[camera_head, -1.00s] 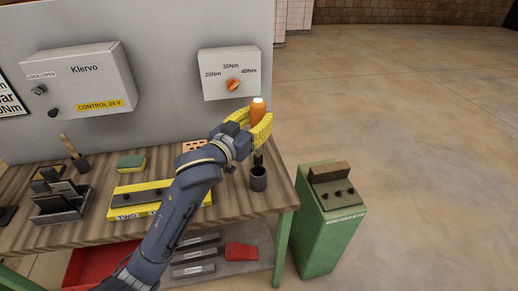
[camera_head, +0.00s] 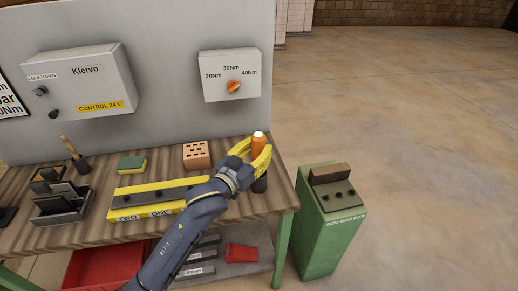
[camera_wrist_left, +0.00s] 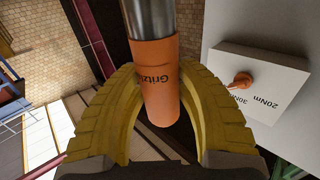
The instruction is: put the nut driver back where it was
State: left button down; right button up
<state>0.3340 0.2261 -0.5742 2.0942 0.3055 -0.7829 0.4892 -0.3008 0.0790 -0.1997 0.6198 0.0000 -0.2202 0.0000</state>
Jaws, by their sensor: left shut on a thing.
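The nut driver (camera_head: 258,144) has an orange handle with a pale end and stands upright. My left gripper (camera_head: 259,153) is shut on its handle, with yellow fingers on both sides. In the left wrist view the orange handle (camera_wrist_left: 160,90) with dark lettering and a silver metal part sits between the fingers. Directly below is a dark round cup (camera_head: 260,185) near the right end of the workbench. My right gripper is not in view.
A box with an orange knob (camera_head: 233,87) is on the panel behind. A green cabinet (camera_head: 322,235) stands at right.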

pick_arm(q)
jog(key=shift+f, duration=0.1)
dwell(0.3)
jog(key=c, duration=1)
grip_release()
jog(key=shift+o, duration=0.2)
jog(key=shift+s+a, duration=0.1)
jog(key=v, duration=1.1)
jog(key=shift+s, duration=0.35)
jog(key=shift+a, duration=0.15)
